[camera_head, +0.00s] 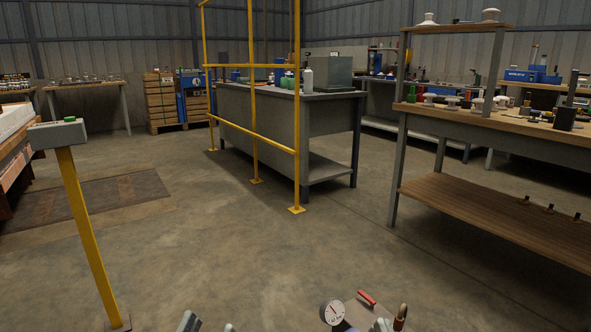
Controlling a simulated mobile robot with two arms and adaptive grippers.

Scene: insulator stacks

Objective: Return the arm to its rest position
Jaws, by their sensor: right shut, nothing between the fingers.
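Only the tips of my grippers show, at the bottom edge of the head view. My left gripper (208,325) shows two grey fingertips standing apart, with nothing seen between them. My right gripper (382,325) shows its fingertips close together, shut and empty, beside a brown-tipped upright piece (400,316). A round white gauge (333,311) and a red handle (366,298) are just left of it. Both arms are otherwise out of the picture.
A wooden-topped workbench (505,123) with white insulators stands at right. A grey bench (285,120) stands behind a yellow railing (254,130). A yellow post (85,230) with a grey box stands at left. The concrete floor (260,250) ahead is clear.

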